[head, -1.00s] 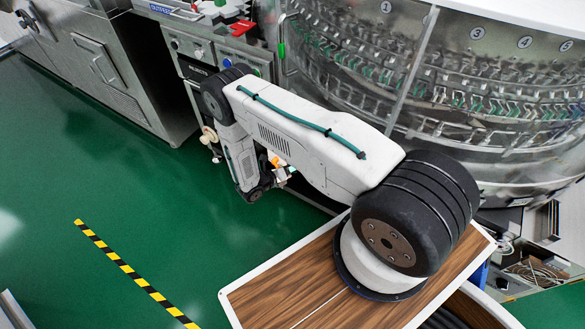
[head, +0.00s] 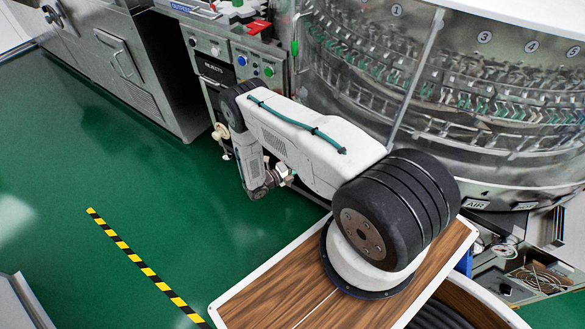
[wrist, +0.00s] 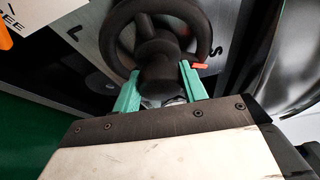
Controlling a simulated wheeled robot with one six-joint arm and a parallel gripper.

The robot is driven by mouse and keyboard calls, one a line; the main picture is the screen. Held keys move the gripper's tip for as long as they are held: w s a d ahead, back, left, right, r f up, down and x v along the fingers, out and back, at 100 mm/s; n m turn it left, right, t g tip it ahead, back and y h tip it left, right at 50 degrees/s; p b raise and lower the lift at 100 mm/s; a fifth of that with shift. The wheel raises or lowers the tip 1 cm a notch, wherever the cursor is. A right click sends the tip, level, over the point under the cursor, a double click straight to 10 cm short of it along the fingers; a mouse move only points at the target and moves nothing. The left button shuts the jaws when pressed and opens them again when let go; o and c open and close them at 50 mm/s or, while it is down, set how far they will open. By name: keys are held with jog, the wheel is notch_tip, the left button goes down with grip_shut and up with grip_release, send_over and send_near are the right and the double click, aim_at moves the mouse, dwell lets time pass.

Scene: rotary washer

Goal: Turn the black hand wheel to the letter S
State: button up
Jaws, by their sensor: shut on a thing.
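The black hand wheel (wrist: 207,30) fills the top middle of the wrist view, with a round black knob (wrist: 160,80) standing out towards me. My gripper (wrist: 160,88) has its two green fingers on either side of this knob and is shut on it. A grey plate behind the wheel carries the letter L (wrist: 72,32) on the left and the letter S (wrist: 235,50) on the right. A small orange-red pointer (wrist: 200,66) sits at the wheel's lower right, between the wheel and the S. In the head view I cannot make out this wheel near my gripper (head: 284,176).
In the head view the large glass-walled washer (head: 480,90) stands close behind my arm, beside a control panel (head: 232,55). Green floor (head: 130,180) with striped tape (head: 145,268) is open on the left.

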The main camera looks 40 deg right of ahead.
jog(key=shift+s, duration=0.1)
dwell(0.3)
jog(key=o, duration=1.4)
jog(key=shift+c, duration=0.2)
jog(key=shift+a, duration=0.1)
jog(key=w+a, duration=0.1)
jog(key=a, duration=0.6)
jog(key=shift+a, duration=0.3)
